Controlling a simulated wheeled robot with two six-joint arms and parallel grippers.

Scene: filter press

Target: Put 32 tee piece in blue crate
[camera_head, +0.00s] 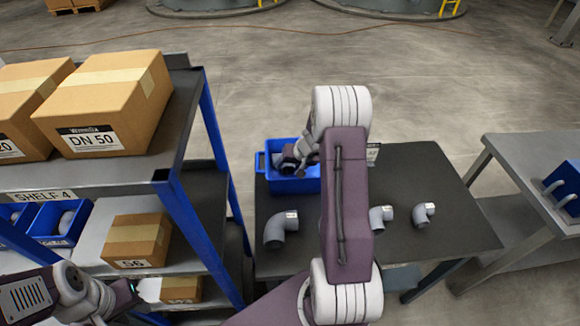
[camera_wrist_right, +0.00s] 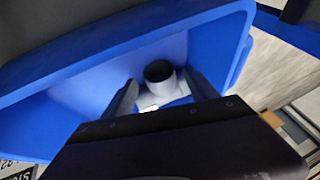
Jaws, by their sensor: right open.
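The blue crate (camera_head: 297,186) stands on the dark table, left of my right forearm. My right gripper (camera_head: 293,156) is at the crate, partly hidden by my own arm. In the right wrist view, the open fingers (camera_wrist_right: 160,97) reach into the crate (camera_wrist_right: 60,122). A grey pipe fitting (camera_wrist_right: 159,76) with a round dark opening and a white label lies between and just beyond the fingers. Its full shape is hidden, so I cannot tell if it is a tee. My left gripper (camera_head: 139,290) is by the lower shelf, its finger gap unclear.
A large grey elbow (camera_head: 281,229) and smaller elbows (camera_head: 380,217) (camera_head: 424,214) lie on the table (camera_head: 450,190). A shelf rack with cartons (camera_head: 105,105) stands close on the left. A grey bench (camera_head: 530,165) is on the right.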

